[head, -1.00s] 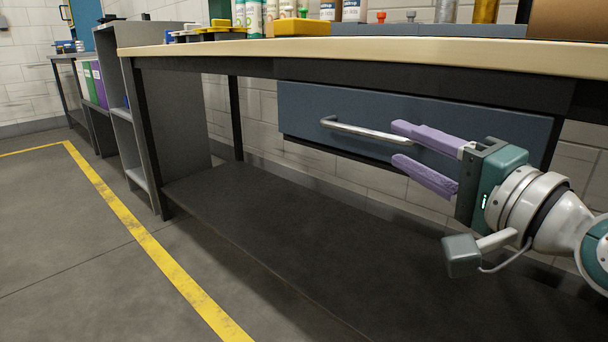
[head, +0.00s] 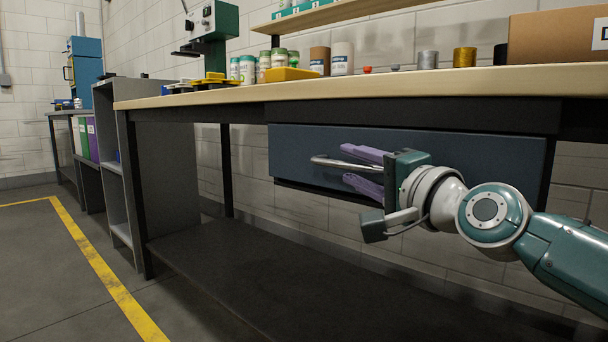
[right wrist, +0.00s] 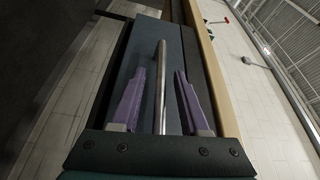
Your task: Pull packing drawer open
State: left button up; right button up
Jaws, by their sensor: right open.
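The packing drawer (head: 460,160) is a dark blue-grey front under the workbench top, and it looks shut. Its bar handle (head: 335,162) is a long metal bar across the front. My right gripper (head: 352,165) is open in front of the drawer, one purple finger above the handle and one below. In the right wrist view the handle (right wrist: 160,90) runs between the two fingers of my right gripper (right wrist: 158,85), with a gap on each side. The right part of the handle is hidden by the gripper. My left gripper is not in view.
The workbench top (head: 400,80) overhangs the drawer and carries jars, spools (head: 464,57) and a cardboard box (head: 560,35). A dark lower shelf (head: 260,275) lies below with free room above it. A grey shelf unit (head: 120,170) stands at the left.

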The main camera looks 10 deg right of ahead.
grip_shut()
dwell(0.4)
dwell(1.1)
